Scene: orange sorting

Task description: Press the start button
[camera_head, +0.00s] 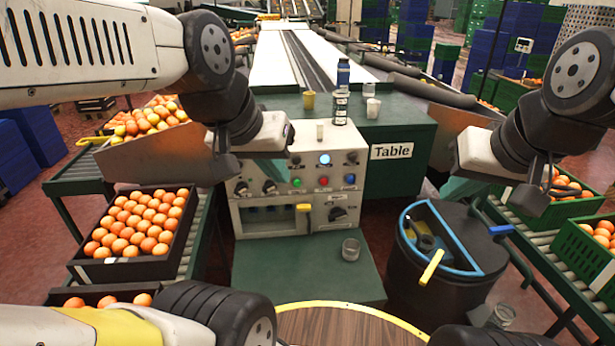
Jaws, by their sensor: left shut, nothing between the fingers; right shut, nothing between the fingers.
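The grey control machine (262,216) stands in the middle, with a panel of knobs and buttons on its front. The panel carries a green button (297,182), a red button (323,181), a blue button (349,179) and a lit pale-blue button (324,159) above them. The labels are too small to read, so I cannot tell which is the start button. My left gripper (277,170) is shut and empty at the panel's upper left, close to the knobs; contact cannot be told. My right gripper (452,188) is shut and empty, above the dark bin.
A green table (398,180) behind the machine holds bottles and cups. A glass cup (351,250) stands on the green ledge in front. A dark bin (415,290) with a blue rim is at right. Crates of oranges (173,258) stand on both sides.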

